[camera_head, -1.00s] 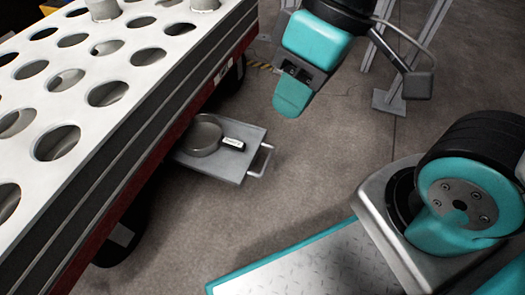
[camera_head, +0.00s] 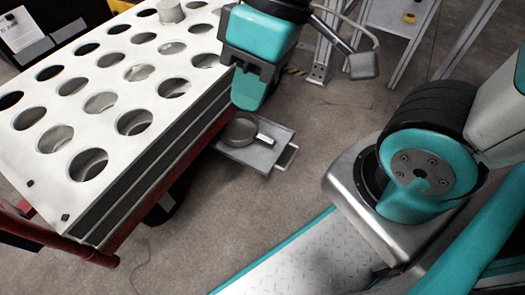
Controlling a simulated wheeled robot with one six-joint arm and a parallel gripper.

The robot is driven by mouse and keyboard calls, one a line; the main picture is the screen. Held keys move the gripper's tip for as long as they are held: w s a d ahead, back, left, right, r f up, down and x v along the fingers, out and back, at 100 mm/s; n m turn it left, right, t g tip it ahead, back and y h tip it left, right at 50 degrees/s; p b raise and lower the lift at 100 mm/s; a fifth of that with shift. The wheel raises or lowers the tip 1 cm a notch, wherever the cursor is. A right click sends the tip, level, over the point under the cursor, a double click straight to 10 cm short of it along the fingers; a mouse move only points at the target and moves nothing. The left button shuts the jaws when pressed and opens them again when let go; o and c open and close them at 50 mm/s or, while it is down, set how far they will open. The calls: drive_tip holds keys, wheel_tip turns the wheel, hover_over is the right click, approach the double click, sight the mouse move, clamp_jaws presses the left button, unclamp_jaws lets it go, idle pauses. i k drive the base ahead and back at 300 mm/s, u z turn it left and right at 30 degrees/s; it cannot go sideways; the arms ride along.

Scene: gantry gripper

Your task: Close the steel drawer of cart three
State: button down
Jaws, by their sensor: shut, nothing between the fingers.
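The steel drawer (camera_head: 252,157) sticks out from under the right side of the cart (camera_head: 140,170), low above the floor. Its bar handle (camera_head: 287,157) is at its outer right end. A round metal dish (camera_head: 240,130) and a small dark item with a white label (camera_head: 264,140) lie in the drawer. My gripper (camera_head: 247,102) is teal and shut, with nothing in it. In the picture it is just above the drawer's back part, beside the cart's top edge. I cannot tell its height above the drawer. The cart's number is not readable.
The cart's white top has rows of round holes, with a metal cylinder (camera_head: 171,10) in one at the back. Metal frame legs (camera_head: 322,55) stand behind my gripper. A dark box with a white paper (camera_head: 22,32) is at the upper left. Floor (camera_head: 310,185) right of the drawer is clear.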

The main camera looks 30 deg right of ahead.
sight(258, 156)
drive_tip(key=u, duration=0.25)
drive_tip(key=k, duration=0.65)
drive_tip(key=z, duration=1.15)
drive_tip(key=i, duration=0.5)
